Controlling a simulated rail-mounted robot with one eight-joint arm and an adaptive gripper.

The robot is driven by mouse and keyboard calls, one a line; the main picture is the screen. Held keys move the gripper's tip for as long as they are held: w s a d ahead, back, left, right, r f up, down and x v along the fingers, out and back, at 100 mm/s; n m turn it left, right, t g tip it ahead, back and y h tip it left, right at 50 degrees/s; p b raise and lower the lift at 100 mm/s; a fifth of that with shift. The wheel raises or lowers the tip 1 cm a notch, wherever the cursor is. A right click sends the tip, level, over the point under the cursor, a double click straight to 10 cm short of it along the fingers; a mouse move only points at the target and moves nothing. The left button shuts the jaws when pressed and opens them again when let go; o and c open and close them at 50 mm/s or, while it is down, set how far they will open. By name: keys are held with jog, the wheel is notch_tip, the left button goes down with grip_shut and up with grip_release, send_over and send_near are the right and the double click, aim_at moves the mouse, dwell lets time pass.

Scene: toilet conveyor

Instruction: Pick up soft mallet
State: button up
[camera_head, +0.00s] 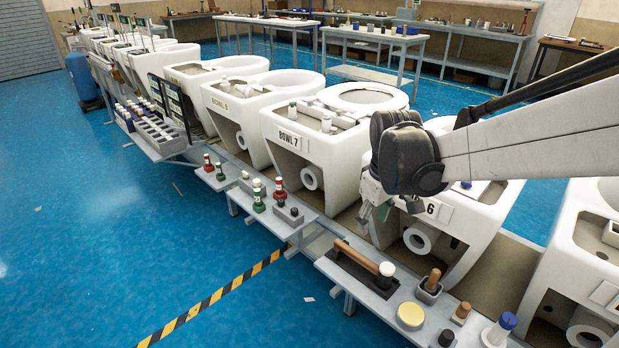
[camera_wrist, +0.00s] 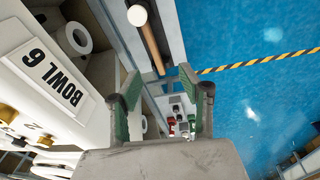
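What looks like the soft mallet, a long wooden handle (camera_head: 357,257) with a white rounded end (camera_head: 386,269), lies on a dark holder on the front shelf. In the wrist view its handle (camera_wrist: 153,45) and white end (camera_wrist: 137,15) show at the top, beyond my fingertips. My gripper (camera_head: 373,212) hangs above and behind the shelf, in front of the bowl marked 6. In the wrist view my gripper (camera_wrist: 159,82) has its two green-padded fingers wide apart, with nothing between them. The gripper and the mallet are apart.
The shelf (camera_head: 325,262) also bears a yellow round tin (camera_head: 410,316), a wooden-handled piece (camera_head: 430,284) and a blue-capped bottle (camera_head: 502,328). The bowl 7 unit (camera_head: 290,165) and bowl 6 unit (camera_head: 475,225) stand close behind. Blue floor (camera_head: 100,250) lies open in front.

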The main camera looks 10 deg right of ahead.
jog(key=n+g+b, duration=0.1)
jog(key=g+b, duration=0.1)
send_near(369, 262)
jog(key=shift+n, duration=0.3)
notch_tip(369, 262, down, 12)
jog(key=b, duration=0.5)
jog(key=shift+s+d+r, duration=0.1)
jog(key=shift+d, duration=0.05)
grip_shut()
jog(key=shift+r, duration=0.1)
